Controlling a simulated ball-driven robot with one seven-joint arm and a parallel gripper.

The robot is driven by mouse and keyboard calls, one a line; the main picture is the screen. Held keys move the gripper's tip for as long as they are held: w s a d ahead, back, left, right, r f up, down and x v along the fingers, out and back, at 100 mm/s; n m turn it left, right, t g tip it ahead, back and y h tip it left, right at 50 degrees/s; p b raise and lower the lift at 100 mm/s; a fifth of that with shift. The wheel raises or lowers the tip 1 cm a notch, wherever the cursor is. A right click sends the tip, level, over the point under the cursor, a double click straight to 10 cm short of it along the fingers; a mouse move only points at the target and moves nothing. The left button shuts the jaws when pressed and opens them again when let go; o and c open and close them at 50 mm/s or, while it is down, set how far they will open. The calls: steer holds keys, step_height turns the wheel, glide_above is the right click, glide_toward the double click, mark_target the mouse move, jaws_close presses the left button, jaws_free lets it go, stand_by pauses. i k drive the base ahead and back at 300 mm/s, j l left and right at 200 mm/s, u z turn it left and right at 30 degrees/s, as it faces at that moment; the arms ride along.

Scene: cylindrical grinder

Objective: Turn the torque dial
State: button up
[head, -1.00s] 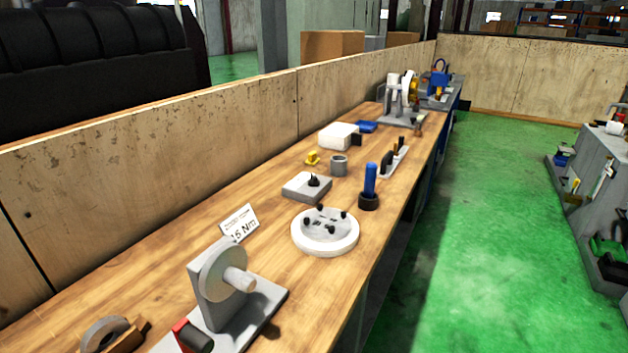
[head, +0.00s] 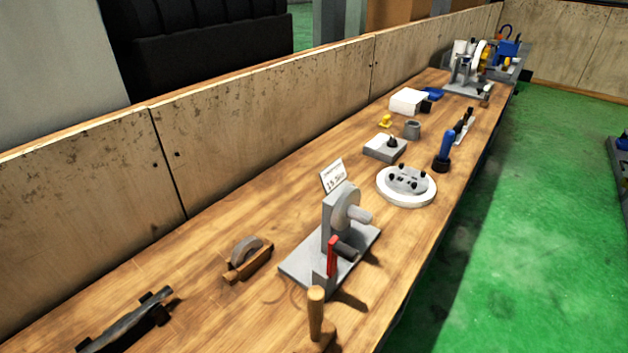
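No part is clearly marked as the torque dial. A small white card (head: 333,176) stands behind a grey bench fixture (head: 330,255); its print is too small to read surely now, but earlier it showed "5 Nm". My gripper is not in view.
A round white plate (head: 405,190) with black knobs lies beyond the fixture. A wooden handle (head: 316,312), a wheel in a wooden holder (head: 247,258) and a dark tool (head: 130,325) are nearer. A wooden wall (head: 270,110) backs the bench; green floor (head: 520,240) is open to the right.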

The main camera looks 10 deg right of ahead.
mark_target(392, 143)
steer(key=l+u, duration=0.1)
steer(key=u, duration=0.35)
steer(key=l+u, duration=0.35)
steer(key=l, duration=0.3)
steer(key=l+u, duration=0.35)
steer(key=l, duration=0.35)
